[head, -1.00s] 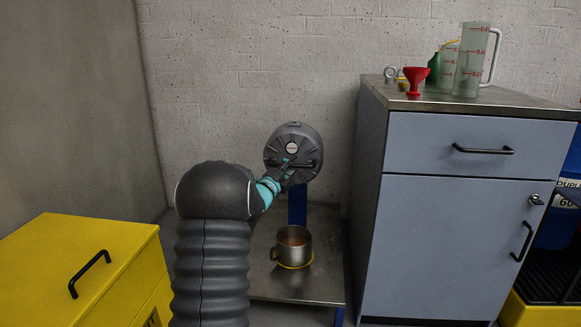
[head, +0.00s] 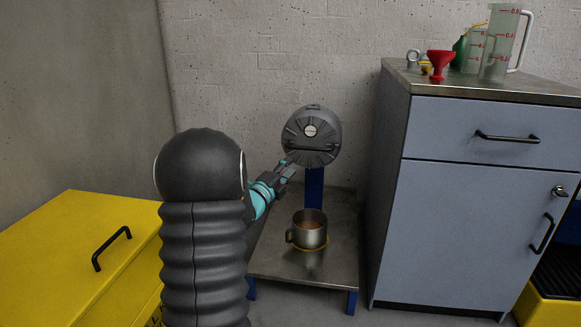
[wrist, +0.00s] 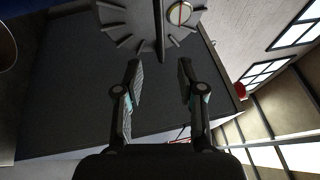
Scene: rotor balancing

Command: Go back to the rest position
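My gripper (head: 288,170) is at the end of my dark arm, just left of and below the grey round device. In the wrist view my gripper (wrist: 158,72) has its two fingers apart with nothing between the tips. The grey round device (head: 311,130) with radial ribs and a bar handle across its face stands on a blue post (head: 314,188). In the wrist view the device (wrist: 125,22) shows its ribs, a pale round disc and the handle edge-on, beyond the fingertips and apart from them.
A steel mug (head: 309,236) of brownish contents stands on a low metal table (head: 270,264). A grey-blue cabinet (head: 480,215) stands close on the right, with a red funnel (head: 439,62) and measuring jugs on top. A yellow cabinet (head: 75,235) stands at the left.

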